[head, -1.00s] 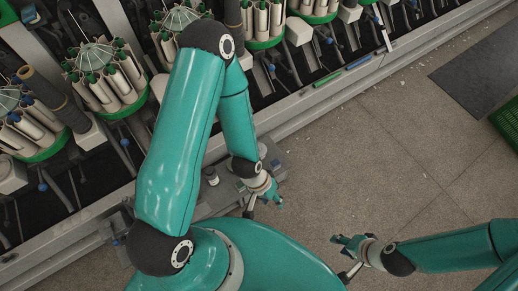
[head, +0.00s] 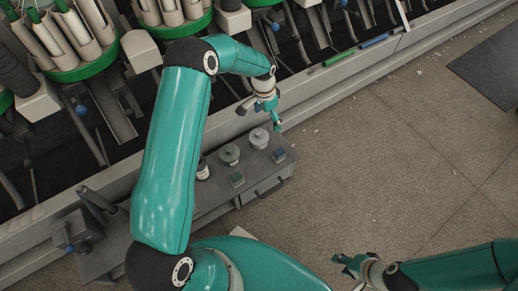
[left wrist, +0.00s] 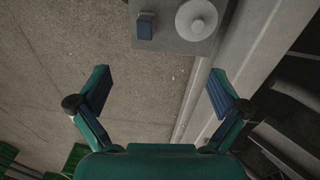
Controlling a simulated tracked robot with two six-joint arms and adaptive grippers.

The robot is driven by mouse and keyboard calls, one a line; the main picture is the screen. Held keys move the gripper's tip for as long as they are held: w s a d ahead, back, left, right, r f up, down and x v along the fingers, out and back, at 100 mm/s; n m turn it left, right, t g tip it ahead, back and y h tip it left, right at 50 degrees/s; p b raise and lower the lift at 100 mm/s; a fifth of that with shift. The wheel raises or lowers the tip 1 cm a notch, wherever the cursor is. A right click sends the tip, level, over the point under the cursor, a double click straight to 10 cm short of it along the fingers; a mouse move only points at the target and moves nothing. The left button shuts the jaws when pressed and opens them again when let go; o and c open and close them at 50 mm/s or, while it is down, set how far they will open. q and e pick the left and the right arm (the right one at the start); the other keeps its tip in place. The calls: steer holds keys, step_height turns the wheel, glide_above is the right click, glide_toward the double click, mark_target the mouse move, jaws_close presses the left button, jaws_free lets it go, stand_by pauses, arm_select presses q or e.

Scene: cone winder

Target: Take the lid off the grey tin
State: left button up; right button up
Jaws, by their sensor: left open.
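Two round lidded tins stand on a grey bench in the head view: a pale grey tin (head: 259,139) and a slightly darker grey tin (head: 229,154). Both have knobbed lids on. In the left wrist view a round pale lid with a knob (left wrist: 197,20) shows at the top edge, beyond my fingers; it looks like the paler tin. My left gripper (head: 277,122) is open and empty, close to the paler tin and apart from it; its spread fingers show in the left wrist view (left wrist: 160,92). My right gripper (head: 343,264) is over the floor, far from the tins; its opening is unclear.
A small blue block (head: 279,155), a green block (head: 237,180) and a jar (head: 202,170) share the grey bench (head: 210,203). The winding machine (head: 150,160) runs behind it.

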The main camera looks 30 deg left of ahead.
arm_select(q)
steer(key=y+b, duration=0.1)
steer(key=b, duration=0.2)
glide_above(257, 134)
steer(key=f, duration=0.1)
step_height(257, 134, down, 11)
steer(key=b, duration=0.3)
steer(key=shift+d, duration=0.15)
steer(key=shift+w+f+b, duration=0.1)
steer(key=shift+f+b, duration=1.15)
steer(key=shift+f, duration=1.4)
arm_select(e)
step_height(257, 134, down, 10)
steer(key=shift+f, duration=0.25)
